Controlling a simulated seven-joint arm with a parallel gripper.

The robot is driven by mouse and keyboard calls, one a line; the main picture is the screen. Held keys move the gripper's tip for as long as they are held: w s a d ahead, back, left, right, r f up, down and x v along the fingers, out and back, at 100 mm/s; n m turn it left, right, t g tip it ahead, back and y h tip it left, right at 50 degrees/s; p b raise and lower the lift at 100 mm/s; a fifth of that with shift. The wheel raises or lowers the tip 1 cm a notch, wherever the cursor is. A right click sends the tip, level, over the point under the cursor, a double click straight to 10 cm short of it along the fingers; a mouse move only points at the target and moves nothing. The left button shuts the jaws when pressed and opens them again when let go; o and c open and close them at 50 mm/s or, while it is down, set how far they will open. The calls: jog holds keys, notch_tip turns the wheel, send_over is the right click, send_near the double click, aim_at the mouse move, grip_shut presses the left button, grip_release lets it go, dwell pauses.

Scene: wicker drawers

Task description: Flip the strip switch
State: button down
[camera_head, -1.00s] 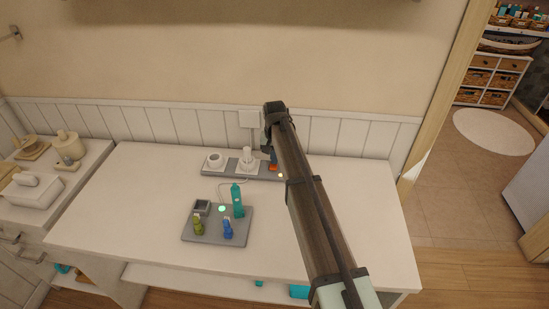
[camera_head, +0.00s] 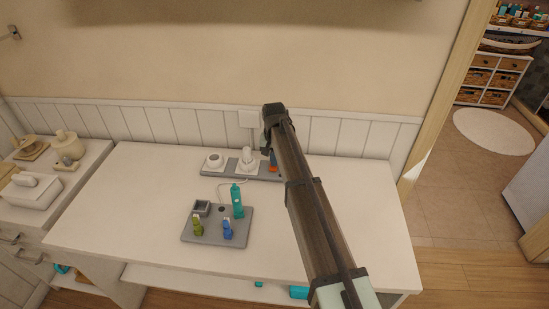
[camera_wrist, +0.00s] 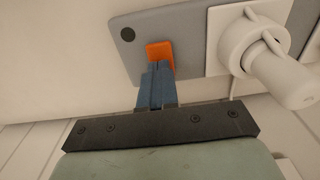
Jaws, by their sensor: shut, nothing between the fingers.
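The grey power strip (camera_head: 231,165) lies at the back of the white table. Its orange switch (camera_head: 273,168) is near the right end, partly hidden behind my arm in the head view. In the wrist view the orange switch (camera_wrist: 160,50) sits on the strip (camera_wrist: 190,22), close to a round dark spot (camera_wrist: 127,34). My gripper (camera_wrist: 157,70) is shut and empty. Its blue fingertips are right at the switch and appear to touch it. A white plug (camera_wrist: 285,75) stands in the strip beside them.
A grey tray (camera_head: 212,239) in front of the strip holds a teal bottle-like item (camera_head: 237,202), small green and blue items and a square device. A white socket (camera_head: 214,160) is at the strip's left. The table's front right is clear under my arm.

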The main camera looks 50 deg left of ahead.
jog(key=c, duration=1.8)
grip_release()
jog(key=r, duration=0.4)
jog(key=w+a+r, duration=0.1)
jog(key=r, duration=0.4)
jog(key=w+a+r, duration=0.1)
jog(key=r, duration=0.3)
jog(key=shift+w+a+r, duration=0.15)
jog(key=shift+r, duration=0.05)
jog(key=shift+c, duration=0.2)
jog(key=shift+o, duration=0.7)
jog(key=shift+s+d, duration=0.2)
jog(key=shift+s, duration=0.05)
jog(key=o, duration=0.3)
jog(key=shift+s+d+f, duration=0.15)
jog(key=shift+s+d, duration=0.95)
jog(key=shift+s, duration=0.15)
jog(key=o, duration=0.3)
jog(key=shift+w+a+f, duration=0.1)
jog(key=shift+f, duration=0.45)
jog(key=shift+o, duration=1.3)
notch_tip(320, 180, down, 13)
jog(key=shift+r, duration=0.2)
